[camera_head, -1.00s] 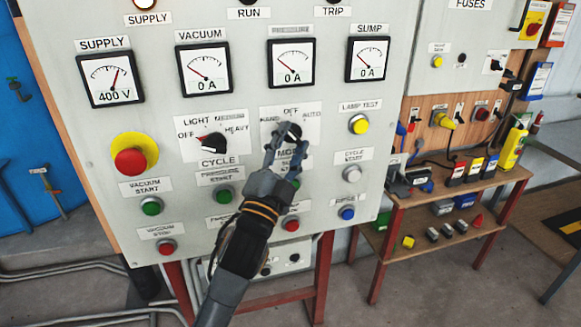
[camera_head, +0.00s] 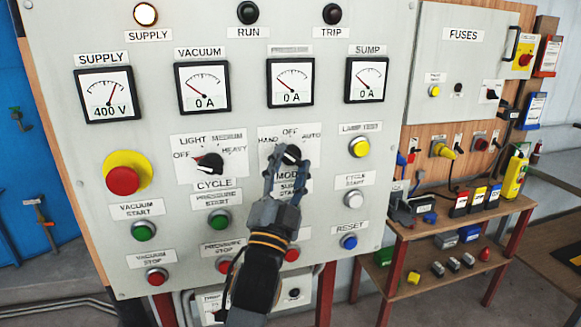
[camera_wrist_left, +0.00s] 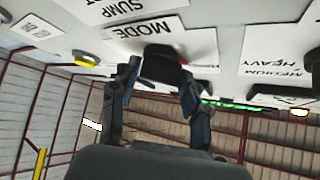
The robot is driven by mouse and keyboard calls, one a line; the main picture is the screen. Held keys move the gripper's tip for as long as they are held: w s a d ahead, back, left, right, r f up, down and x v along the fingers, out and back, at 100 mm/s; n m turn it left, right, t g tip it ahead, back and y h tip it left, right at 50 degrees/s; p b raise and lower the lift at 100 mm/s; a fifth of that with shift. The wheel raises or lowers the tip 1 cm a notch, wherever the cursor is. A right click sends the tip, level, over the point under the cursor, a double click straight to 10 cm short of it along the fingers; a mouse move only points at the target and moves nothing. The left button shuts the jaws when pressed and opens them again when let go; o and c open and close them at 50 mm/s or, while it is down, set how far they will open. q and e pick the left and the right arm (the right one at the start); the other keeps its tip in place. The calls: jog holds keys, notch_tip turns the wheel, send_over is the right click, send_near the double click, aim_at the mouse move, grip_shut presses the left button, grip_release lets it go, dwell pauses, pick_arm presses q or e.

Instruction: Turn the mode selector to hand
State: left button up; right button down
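The mode selector (camera_head: 291,154) is a black knob on the grey panel, under the labels HAND, OFF and AUTO. HAND is at its left, OFF above and AUTO at its right. Its exact pointer direction is hard to make out. My left gripper (camera_head: 288,158) reaches up from below, with one finger on each side of the knob. In the left wrist view the knob (camera_wrist_left: 165,66) stands between the two fingertips (camera_wrist_left: 159,75). The fingers look spread, with a small gap at the knob; firm contact does not show. The fingers partly cover the MODE label. My right gripper is out of view.
The cycle selector (camera_head: 211,164) is left of the mode knob, and the yellow lamp test button (camera_head: 359,147) is right. A red emergency button (camera_head: 123,180) is far left. Several push buttons lie below, close to my left arm. A shelf (camera_head: 455,228) stands right of the panel.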

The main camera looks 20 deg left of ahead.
pick_arm(q)
jog(key=o, duration=0.3)
jog(key=shift+a, duration=0.1)
jog(key=v, duration=1.2)
